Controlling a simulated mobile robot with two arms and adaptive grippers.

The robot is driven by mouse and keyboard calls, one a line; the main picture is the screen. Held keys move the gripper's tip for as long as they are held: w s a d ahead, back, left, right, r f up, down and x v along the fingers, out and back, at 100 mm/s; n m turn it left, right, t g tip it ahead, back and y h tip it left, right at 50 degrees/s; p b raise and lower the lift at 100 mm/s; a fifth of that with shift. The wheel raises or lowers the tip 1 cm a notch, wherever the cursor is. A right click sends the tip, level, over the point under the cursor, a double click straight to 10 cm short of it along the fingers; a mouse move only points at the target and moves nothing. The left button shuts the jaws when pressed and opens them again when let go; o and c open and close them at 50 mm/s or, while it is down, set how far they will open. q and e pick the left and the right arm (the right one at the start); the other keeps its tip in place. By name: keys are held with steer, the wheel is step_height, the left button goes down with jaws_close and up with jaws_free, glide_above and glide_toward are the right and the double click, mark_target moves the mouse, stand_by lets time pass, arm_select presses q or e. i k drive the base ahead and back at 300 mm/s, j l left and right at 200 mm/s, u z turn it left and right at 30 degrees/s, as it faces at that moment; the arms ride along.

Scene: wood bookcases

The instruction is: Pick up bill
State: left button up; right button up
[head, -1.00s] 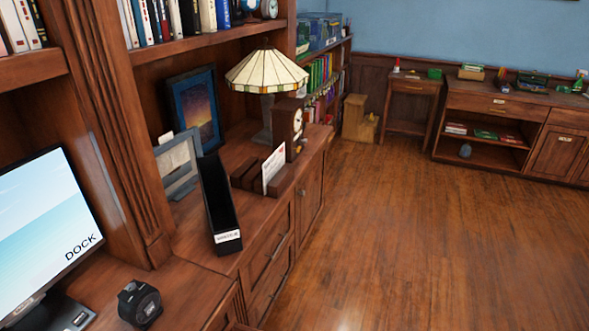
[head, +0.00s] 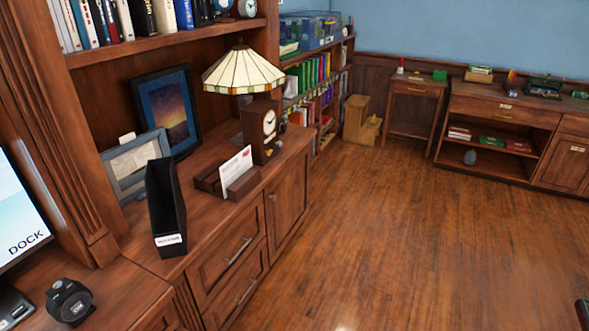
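A white paper with a small red mark (head: 235,169), which looks like the bill, stands upright and slightly tilted in a wooden letter holder (head: 208,183). The holder sits on the wooden cabinet top, in front of the clock and lamp. The lower part of the paper is hidden by the holder's front piece. Neither gripper can be made out in the head view. A small dark piece shows at the bottom right edge, too cut off to identify.
A black magazine file (head: 166,210) stands left of the holder, with picture frames (head: 168,112) behind. A mantel clock (head: 266,125) and stained-glass lamp (head: 243,72) stand right and behind. A monitor (head: 18,215) and black tape measure (head: 69,303) are at left. The wood floor (head: 400,230) is clear.

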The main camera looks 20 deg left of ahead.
mark_target(234, 168)
steer(key=i+l+z, duration=0.5)
steer(key=i+z, duration=0.15)
steer(key=i+u, duration=0.3)
steer(key=i, duration=0.15)
steer(key=i+l+u, duration=0.1)
steer(key=i+u, duration=0.15)
steer(key=i, duration=0.2)
steer(key=i+u, duration=0.6)
steer(key=u, duration=0.15)
steer(key=i+u, duration=0.35)
steer(key=k+l, duration=0.05)
